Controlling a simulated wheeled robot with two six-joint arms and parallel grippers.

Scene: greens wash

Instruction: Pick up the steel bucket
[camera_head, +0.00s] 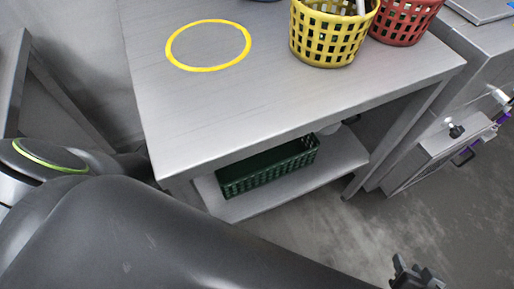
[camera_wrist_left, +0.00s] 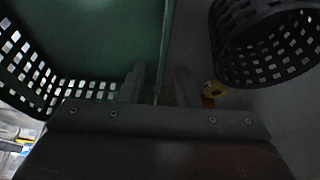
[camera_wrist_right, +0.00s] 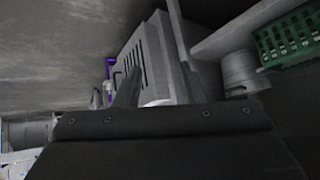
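A grey steel bucket (camera_wrist_right: 240,74) stands on the lower shelf beside the green crate, in the right wrist view. My right gripper (camera_head: 415,273) is at the lower right of the head view, over the floor and apart from the table. Its fingers also show in the right wrist view (camera_wrist_right: 158,88), open and empty. My left gripper (camera_wrist_left: 160,86) is open in the left wrist view, with a green wall edge seen between its fingers. It is hidden in the head view.
A green crate (camera_head: 268,166) lies on the lower shelf (camera_head: 300,190). The steel table (camera_head: 220,110) carries a yellow basket (camera_head: 322,48), a red basket (camera_head: 402,18) and a yellow ring mark (camera_head: 172,54). A table leg stands near the shelf's right end.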

